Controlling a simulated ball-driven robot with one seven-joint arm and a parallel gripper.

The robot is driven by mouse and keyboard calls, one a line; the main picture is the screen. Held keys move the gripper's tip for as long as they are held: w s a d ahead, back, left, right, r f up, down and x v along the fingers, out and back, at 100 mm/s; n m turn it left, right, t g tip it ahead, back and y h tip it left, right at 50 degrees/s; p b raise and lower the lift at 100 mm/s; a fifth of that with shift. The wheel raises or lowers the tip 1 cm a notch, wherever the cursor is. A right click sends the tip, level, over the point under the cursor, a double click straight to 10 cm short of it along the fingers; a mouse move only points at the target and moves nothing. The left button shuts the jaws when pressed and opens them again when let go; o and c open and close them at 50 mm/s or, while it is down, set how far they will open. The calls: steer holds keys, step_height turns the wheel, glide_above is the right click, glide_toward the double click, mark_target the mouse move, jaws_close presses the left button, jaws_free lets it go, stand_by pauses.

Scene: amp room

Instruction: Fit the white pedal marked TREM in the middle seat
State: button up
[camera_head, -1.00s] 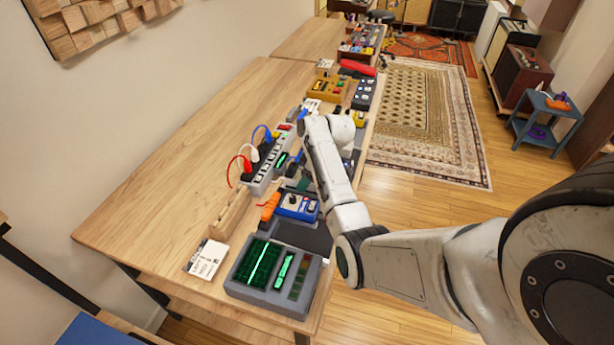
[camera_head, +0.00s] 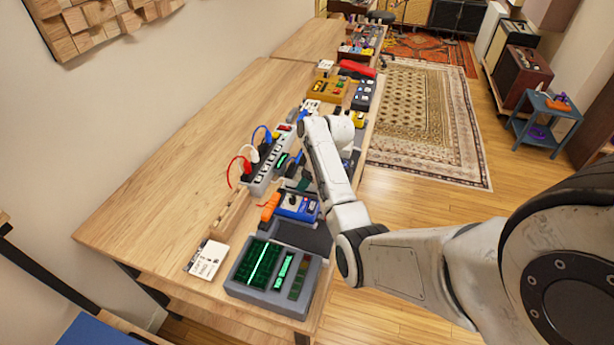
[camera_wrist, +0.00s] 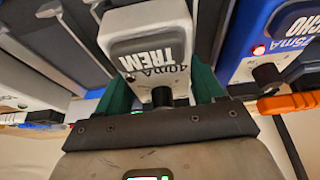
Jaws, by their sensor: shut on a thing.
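The white pedal marked TREM (camera_wrist: 150,30) is between the green fingers of my gripper (camera_wrist: 162,90) in the wrist view. The gripper is shut on it. Its label also reads 40mA, and a black knob or plug shows at its near end. The pedal lies over or in the dark grey pedal board (camera_head: 312,238); I cannot tell whether it is down in the middle seat. My arm hides the pedal in the head view. Grey board parts (camera_wrist: 85,40) show left of the pedal.
A blue ECHO pedal (camera_wrist: 255,40) with a lit red light is close on the right, with an orange plug (camera_wrist: 288,103) beside it. A green-screened unit (camera_head: 275,275) sits at the near table end. The table's left is clear.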

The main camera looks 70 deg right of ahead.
steer(key=shift+s+a+f, duration=0.1)
steer(key=shift+s+f, duration=0.05)
steer(key=shift+f, duration=0.3)
steer(key=shift+s+a+f, duration=0.1)
steer(key=shift+s+f, duration=0.05)
steer(key=shift+f, duration=0.25)
steer(key=o, duration=1.1)
steer(key=shift+c, duration=0.5)
steer(key=shift+w+d+r+p, duration=0.1)
steer(key=shift+d+r+p, duration=0.05)
steer(key=shift+r+p, duration=0.55)
steer(key=shift+d+r+p, duration=0.1)
steer(key=shift+r+p, duration=0.45)
steer(key=shift+r, duration=0.2)
steer(key=shift+w+r+p, duration=0.15)
steer(key=shift+r+p, duration=1.55)
steer(key=shift+r, duration=0.6)
